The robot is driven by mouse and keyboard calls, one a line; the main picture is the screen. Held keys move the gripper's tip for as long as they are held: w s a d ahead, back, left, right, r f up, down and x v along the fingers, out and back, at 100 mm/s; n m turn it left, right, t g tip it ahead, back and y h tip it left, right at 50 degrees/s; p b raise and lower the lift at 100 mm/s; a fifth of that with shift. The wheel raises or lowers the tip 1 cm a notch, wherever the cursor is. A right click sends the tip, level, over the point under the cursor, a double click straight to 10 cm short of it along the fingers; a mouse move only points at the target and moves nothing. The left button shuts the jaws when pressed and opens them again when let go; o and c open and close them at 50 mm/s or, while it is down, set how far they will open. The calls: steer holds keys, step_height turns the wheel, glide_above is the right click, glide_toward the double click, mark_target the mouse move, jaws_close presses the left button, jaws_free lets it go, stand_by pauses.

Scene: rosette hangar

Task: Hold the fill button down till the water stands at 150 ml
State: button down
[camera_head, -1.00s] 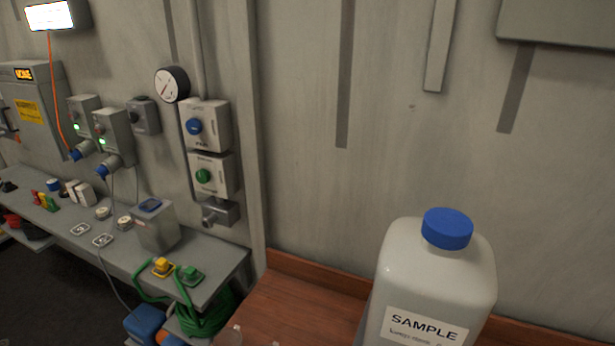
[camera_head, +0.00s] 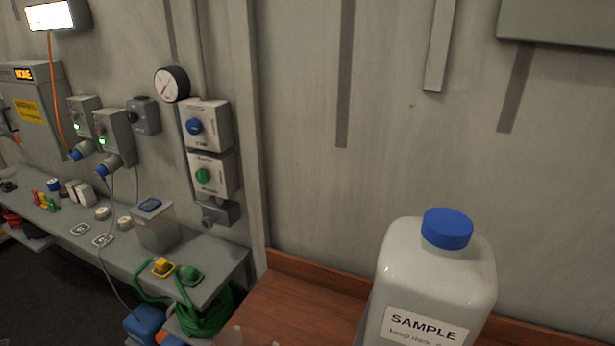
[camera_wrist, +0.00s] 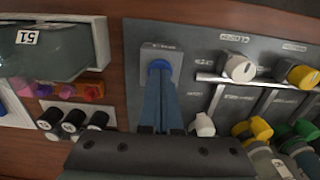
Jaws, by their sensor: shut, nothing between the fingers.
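In the wrist view, a round blue button (camera_wrist: 159,66) sits on a small grey plate at the left of a dark panel (camera_wrist: 195,62). The plate's label is too small to read. My gripper (camera_wrist: 160,81) is shut and empty, its two blue fingers together. The fingertips are right at the blue button and partly cover it; I cannot tell whether it is pressed in. A clear glass vessel (camera_wrist: 48,58) lies in view at the upper left with a tag that looks upside down. No water level can be read. My gripper is not in the head view.
The panel also carries a white knob (camera_wrist: 238,68) and a yellow knob (camera_wrist: 301,76), with several capped fittings below. Black-and-white cylinders (camera_wrist: 72,121) stand left of my fingers. In the head view, a white SAMPLE bottle (camera_head: 437,275) with a blue cap stands at right on a wooden surface (camera_head: 300,312).

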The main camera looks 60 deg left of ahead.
steer(key=shift+s+f, duration=0.25)
steer(key=shift+r+p, duration=0.55)
steer(key=shift+p, duration=0.25)
steer(key=shift+w, duration=0.15)
step_height(320, 180, up, 6)
steer(key=p, duration=0.6)
steer(key=shift+w+r, duration=0.1)
steer(key=shift+r, duration=0.05)
stand_by(0.4)
